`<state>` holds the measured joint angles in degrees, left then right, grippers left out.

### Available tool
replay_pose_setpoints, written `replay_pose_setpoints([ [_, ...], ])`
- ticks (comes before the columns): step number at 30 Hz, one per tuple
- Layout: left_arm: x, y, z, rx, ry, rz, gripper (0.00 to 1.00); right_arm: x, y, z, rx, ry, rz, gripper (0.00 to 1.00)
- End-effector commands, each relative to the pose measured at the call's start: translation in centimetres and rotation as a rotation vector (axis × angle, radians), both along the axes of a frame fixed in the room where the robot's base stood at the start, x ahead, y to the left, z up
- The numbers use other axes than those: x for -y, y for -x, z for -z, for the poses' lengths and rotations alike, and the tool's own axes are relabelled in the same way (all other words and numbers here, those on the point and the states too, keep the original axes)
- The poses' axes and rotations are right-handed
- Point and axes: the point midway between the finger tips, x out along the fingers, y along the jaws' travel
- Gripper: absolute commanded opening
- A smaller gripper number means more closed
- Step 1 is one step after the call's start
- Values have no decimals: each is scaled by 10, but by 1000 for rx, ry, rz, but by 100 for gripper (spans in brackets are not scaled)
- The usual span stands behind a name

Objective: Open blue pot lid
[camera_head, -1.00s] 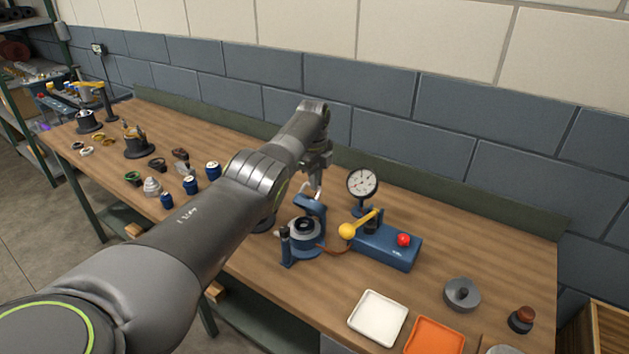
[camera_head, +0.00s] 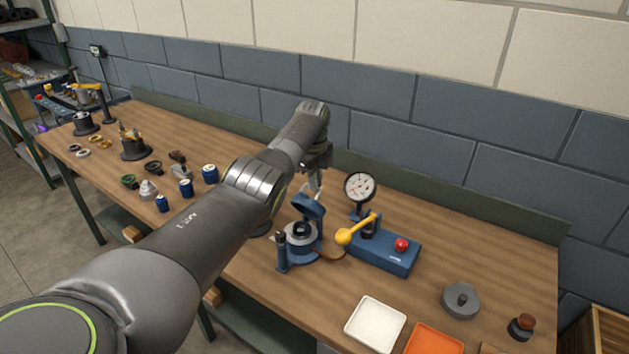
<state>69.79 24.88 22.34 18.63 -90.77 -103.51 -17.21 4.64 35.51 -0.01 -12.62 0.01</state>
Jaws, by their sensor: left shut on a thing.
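The blue pot (camera_head: 300,240) stands on the bench near the middle of the view, with a dark round opening. Its blue lid (camera_head: 308,207) is tilted up at the back of the pot, clear of the opening. My left gripper (camera_head: 316,187) reaches in from the left, above and behind the pot. It is shut on the blue lid at its upper edge; the fingertips are small and partly hidden by my arm. My right gripper is out of view.
Right of the pot stand a dial gauge (camera_head: 360,188) and a blue box (camera_head: 384,252) with a yellow-knobbed lever and red button. A white tray (camera_head: 375,325), an orange tray (camera_head: 434,341) and a grey round part (camera_head: 461,300) lie front right. Small blue cans (camera_head: 186,188) stand left.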

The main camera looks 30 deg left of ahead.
Motion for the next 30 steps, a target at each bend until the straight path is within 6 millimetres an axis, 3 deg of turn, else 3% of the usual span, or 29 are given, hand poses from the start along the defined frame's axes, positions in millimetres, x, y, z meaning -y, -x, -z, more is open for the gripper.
replay_pose_setpoints([
  [1,5,4,11,-19,11,1,0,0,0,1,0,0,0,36],
  [6,5,4,11,-20,11,1,0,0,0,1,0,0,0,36],
  [7,5,4,11,-20,11,1,10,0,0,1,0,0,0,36],
  [12,6,3,10,-17,10,3,31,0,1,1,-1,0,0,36],
  [30,4,1,2,-6,6,5,31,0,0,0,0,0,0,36],
])
